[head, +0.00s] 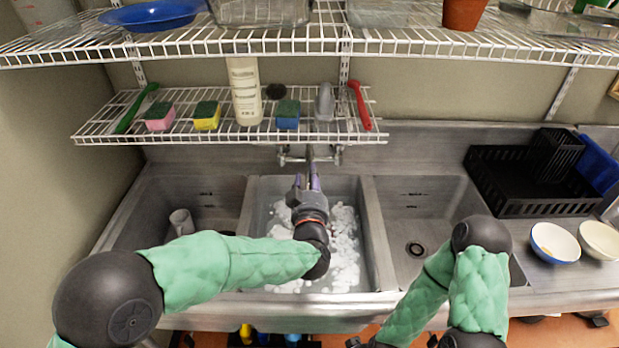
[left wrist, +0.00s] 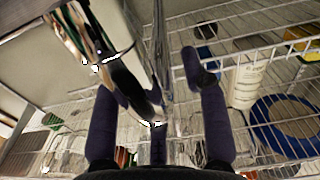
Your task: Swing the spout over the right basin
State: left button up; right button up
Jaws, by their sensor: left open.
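The metal faucet spout (head: 310,153) comes off the wall fitting behind the middle basin (head: 366,240) and points forward over that basin. My left gripper (head: 307,180) is over the back of the middle basin at the spout, its purple fingers open. In the left wrist view, the shiny spout (left wrist: 160,45) runs between the two spread fingers of the left gripper (left wrist: 152,85); I cannot tell whether either finger touches it. My gripper and wrist hide much of the spout in the head view. The right basin (head: 400,205) is empty with a dark drain.
A wire shelf (head: 210,133) with sponges, a bottle (head: 245,90) and brushes hangs just above the faucet. White suds fill the middle basin. A mug (head: 181,222) stands in the left basin. A black dish rack (head: 530,175) and bowls (head: 554,243) are at right.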

pick_arm(q)
jog(key=shift+w, duration=0.8)
pick_arm(e)
jog(key=shift+f, duration=0.15)
pick_arm(q)
jog(key=shift+c, duration=0.3)
grip_shut()
pick_arm(e)
jog(key=shift+s, duration=0.1)
